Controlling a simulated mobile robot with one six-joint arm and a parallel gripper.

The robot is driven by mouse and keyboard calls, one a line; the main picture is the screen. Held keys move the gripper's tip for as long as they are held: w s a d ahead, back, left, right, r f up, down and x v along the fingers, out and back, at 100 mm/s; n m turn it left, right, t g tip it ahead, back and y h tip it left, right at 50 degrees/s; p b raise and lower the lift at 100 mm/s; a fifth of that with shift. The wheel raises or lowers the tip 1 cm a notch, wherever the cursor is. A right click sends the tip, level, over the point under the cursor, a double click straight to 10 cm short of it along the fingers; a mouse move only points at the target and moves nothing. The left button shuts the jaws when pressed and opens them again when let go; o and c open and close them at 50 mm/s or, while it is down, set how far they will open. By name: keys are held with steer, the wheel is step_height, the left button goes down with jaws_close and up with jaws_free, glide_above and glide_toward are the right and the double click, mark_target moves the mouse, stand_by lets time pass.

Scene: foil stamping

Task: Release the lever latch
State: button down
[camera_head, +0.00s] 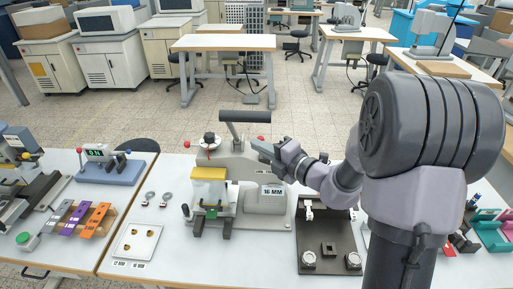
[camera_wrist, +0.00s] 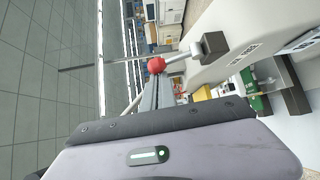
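The grey stamping machine (camera_head: 262,200), marked 16 MM, stands on the white table in the head view. A red ball knob (camera_head: 261,138) shows at its upper right. In the wrist view the red knob (camera_wrist: 156,64) sits on a short metal rod (camera_wrist: 178,56) that runs to a dark block (camera_wrist: 214,45) on the machine's side. I take this as the lever latch. My gripper (camera_head: 262,150) is beside the machine's upper right, close to the knob. In the wrist view the grey fingers (camera_wrist: 158,92) point at the knob. Contact and finger gap are unclear.
A black press handle (camera_head: 244,116) rises above the machine. A second red knob (camera_head: 187,144) is at its left. A dark fixture plate (camera_head: 326,268) lies right of the machine, a white tray (camera_head: 138,243) at front left. Other devices stand at both sides.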

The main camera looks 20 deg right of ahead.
mark_target(263, 139)
steer(key=d+m+t+b, duration=0.1)
steer(key=m+t, duration=0.1)
steer(key=s+d+m+t+y, duration=0.1)
steer(key=d+m+t, duration=0.1)
steer(key=shift+f+m+b, duration=0.15)
steer(key=shift+m+b, duration=0.25)
steer(key=shift+d+t, duration=0.25)
steer(key=shift+t, duration=0.05)
steer(key=shift+d, duration=0.1)
stand_by(0.5)
